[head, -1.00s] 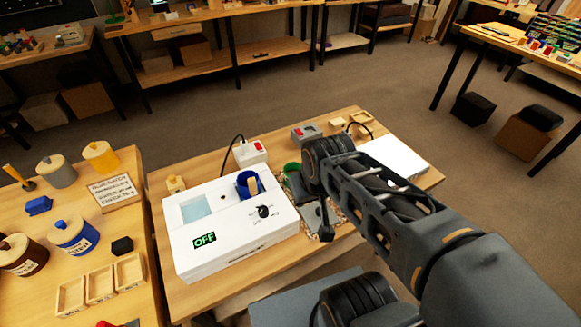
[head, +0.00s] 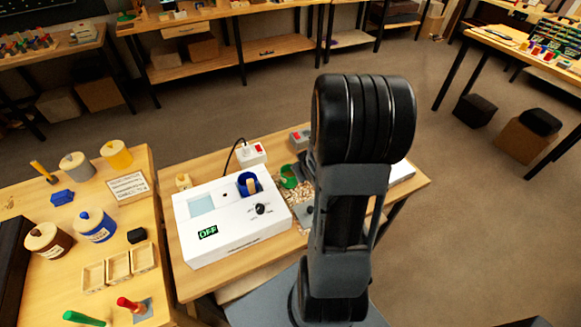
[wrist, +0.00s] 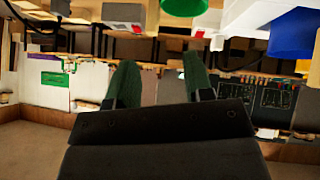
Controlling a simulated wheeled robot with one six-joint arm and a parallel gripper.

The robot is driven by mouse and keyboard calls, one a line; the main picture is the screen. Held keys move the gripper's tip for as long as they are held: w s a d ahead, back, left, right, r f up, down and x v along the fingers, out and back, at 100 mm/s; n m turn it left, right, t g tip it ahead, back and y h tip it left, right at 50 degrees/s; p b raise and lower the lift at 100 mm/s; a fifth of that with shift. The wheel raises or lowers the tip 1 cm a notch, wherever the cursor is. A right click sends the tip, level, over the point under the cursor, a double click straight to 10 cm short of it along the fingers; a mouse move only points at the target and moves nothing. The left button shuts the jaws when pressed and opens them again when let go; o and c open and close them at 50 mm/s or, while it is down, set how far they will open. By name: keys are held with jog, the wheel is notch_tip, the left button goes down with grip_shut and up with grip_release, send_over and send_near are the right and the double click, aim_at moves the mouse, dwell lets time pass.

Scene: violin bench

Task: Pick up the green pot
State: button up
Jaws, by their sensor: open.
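The green pot (head: 288,176) stands on the small wooden table, just right of the white box with the blue pot in it. It is partly in view at the top edge of the wrist view (wrist: 184,6), which appears upside down. My gripper (wrist: 160,78) is open, with nothing between its two dark green-grey fingers. The green pot lies beyond the fingertips and apart from them. In the head view my raised arm hides the gripper.
The white box (head: 228,232) reads OFF and holds the blue pot (head: 252,190), which has a stick in it. A white switch box (head: 250,154) stands behind it. A bench with jars (head: 97,226) and small trays is at left.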

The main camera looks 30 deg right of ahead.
jog(key=s+d+f+t+p, duration=0.2)
jog(key=s+d+t+p, duration=0.1)
jog(key=m+t+y+b, duration=0.1)
jog(key=t+b, duration=0.1)
jog(key=b, duration=0.5)
send_over(291, 172)
jog(key=s+d, duration=0.2)
jog(key=s, duration=0.1)
jog(key=shift+w+f, duration=0.15)
jog(key=shift+f, duration=1.25)
jog(key=shift+w+f, duration=0.1)
jog(key=shift+f, duration=1.3)
jog(key=shift+c, duration=0.3)
grip_shut()
